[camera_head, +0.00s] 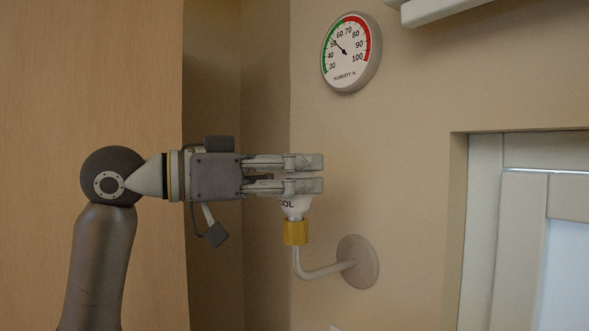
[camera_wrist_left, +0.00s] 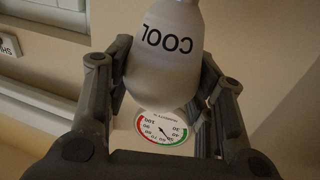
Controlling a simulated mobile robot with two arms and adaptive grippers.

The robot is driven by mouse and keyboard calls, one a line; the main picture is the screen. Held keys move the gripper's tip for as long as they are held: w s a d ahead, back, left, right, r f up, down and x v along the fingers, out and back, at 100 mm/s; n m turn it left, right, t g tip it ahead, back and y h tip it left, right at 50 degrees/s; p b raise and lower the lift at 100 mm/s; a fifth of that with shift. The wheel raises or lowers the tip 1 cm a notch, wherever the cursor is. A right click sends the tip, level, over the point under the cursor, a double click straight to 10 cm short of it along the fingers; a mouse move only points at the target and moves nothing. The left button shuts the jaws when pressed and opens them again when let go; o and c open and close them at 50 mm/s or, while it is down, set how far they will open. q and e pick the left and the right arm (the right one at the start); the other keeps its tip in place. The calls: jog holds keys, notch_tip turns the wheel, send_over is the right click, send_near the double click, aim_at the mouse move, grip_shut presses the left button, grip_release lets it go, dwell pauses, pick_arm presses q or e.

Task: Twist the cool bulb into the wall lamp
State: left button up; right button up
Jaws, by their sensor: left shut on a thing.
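My left gripper (camera_head: 316,173) reaches in level from the left and is shut on the upper part of the bulb. In the left wrist view the bulb (camera_wrist_left: 165,60), marked "COOL", sits between the two fingers (camera_wrist_left: 163,88). My right gripper is not in view.
A round humidity gauge (camera_head: 350,52) hangs on the wall above the gripper. A recessed window frame (camera_head: 520,220) is at the right. A wooden panel (camera_head: 90,70) stands at the left. The wall between lamp and window is clear.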

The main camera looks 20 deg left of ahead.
pick_arm(q)
jog(key=shift+a+m+g+h, duration=0.1)
jog(key=shift+m+g+h, duration=0.3)
jog(key=shift+g, duration=0.1)
jog(key=o, duration=1.1)
jog(key=v, duration=1.2)
